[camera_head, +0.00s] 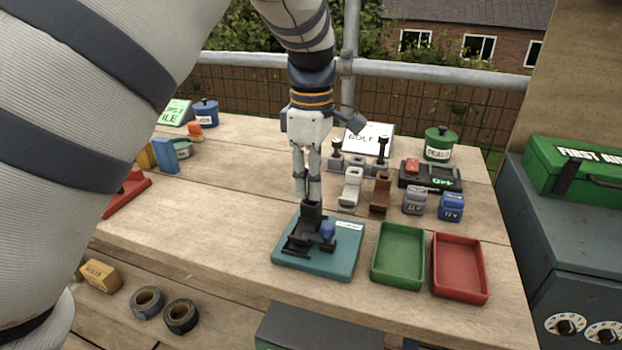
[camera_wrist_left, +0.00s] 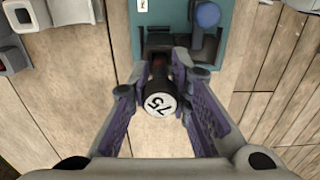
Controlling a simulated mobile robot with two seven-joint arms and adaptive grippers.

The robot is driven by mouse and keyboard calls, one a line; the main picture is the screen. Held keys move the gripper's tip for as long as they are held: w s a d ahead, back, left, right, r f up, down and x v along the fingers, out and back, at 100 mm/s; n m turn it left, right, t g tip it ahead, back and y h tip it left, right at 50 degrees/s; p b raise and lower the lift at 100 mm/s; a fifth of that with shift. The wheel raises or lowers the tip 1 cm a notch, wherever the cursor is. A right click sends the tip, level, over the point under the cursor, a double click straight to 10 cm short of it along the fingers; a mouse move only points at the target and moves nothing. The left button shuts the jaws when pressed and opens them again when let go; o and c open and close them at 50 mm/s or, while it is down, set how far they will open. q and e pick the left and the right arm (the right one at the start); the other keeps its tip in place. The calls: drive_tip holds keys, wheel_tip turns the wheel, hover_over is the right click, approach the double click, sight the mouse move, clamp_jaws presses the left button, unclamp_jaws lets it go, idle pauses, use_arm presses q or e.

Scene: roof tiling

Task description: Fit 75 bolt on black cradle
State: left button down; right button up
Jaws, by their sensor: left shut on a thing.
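The 75 bolt (camera_wrist_left: 162,104) is a black cylinder with a white round end marked 75. My left gripper (camera_head: 307,193) is shut on it, with one finger on each side in the left wrist view. The black cradle (camera_head: 298,245) stands on a teal base plate (camera_head: 285,262) near the table's front edge. The gripper is directly above the cradle in the head view. In the left wrist view the bolt's far end is by the dark cradle (camera_wrist_left: 160,42); I cannot tell whether it is seated. My right gripper is out of view.
A blue knob (camera_head: 328,230) stands on the plate beside the cradle. A green tray (camera_head: 399,280) and a red tray (camera_head: 460,290) lie to the right. White (camera_head: 350,187) and brown (camera_head: 380,192) holders stand behind.

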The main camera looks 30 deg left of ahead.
use_arm(q)
drive_tip(key=shift+f, duration=0.5)
idle(1.1)
drive_tip(key=c, duration=1.4)
unclamp_jaws()
drive_tip(key=shift+r, duration=3.5)
